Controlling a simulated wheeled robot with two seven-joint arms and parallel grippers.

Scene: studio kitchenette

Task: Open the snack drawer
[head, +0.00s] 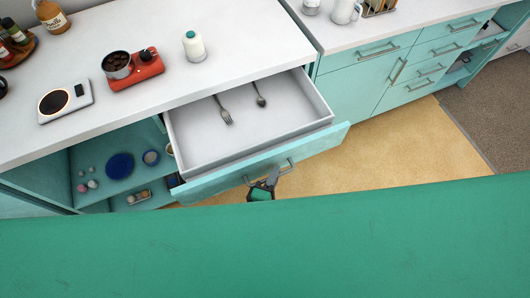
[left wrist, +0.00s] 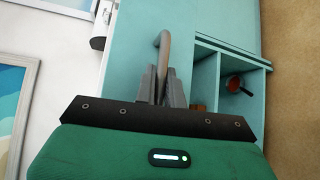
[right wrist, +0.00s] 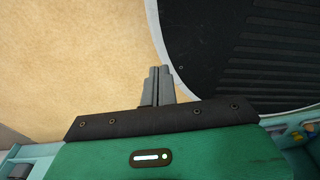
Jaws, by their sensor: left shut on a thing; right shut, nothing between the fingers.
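A drawer (head: 190,150) under the white counter is pulled out, its white inside in view with a fork (head: 223,110) and a spoon (head: 259,95) lying in it. Its teal front bears a metal bar handle (head: 285,166). My left gripper (head: 268,184) is at this handle; in the left wrist view the fingers (left wrist: 163,78) are shut on the curved handle (left wrist: 163,42). My right gripper (right wrist: 160,72) shows only in the right wrist view, shut and empty above the floor. No snacks show in the drawer.
On the counter stand a white bottle (head: 193,46), a red burner with a pot (head: 117,65) and a white hot plate (head: 65,101). Left of the drawer is an open shelf with a blue plate (head: 119,166). More teal drawers (head: 374,52) stand at right, with bare floor (head: 385,147) in front.

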